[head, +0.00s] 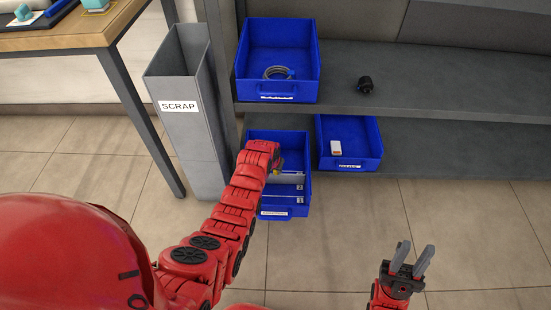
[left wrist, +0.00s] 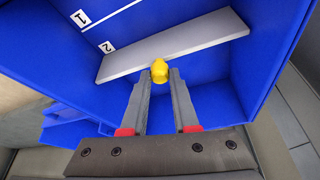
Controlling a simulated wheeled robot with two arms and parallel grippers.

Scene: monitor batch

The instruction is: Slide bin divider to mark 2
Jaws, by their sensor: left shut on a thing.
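The blue bin (head: 262,211) sits on the lower shelf and sticks out past its front edge. The pale grey divider (left wrist: 205,38) stands across the bin, slightly slanted in the left wrist view, and also shows in the head view (head: 290,179). White labels "1" (left wrist: 81,19) and "2" (left wrist: 106,47) mark the bin; the divider is just beside label 2. My left gripper (left wrist: 160,78) is shut on the divider's yellow knob (left wrist: 160,70). In the head view its fingers are mostly hidden by my arm. My right gripper (head: 415,259) is open and empty above the floor.
A blue bin with a coiled cable (head: 278,73) sits on the upper shelf, near a small black part (head: 365,85). Another blue bin (head: 369,148) holds a white-and-orange item (head: 336,147). A grey SCRAP bin (head: 207,140) and a table (head: 70,38) stand left.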

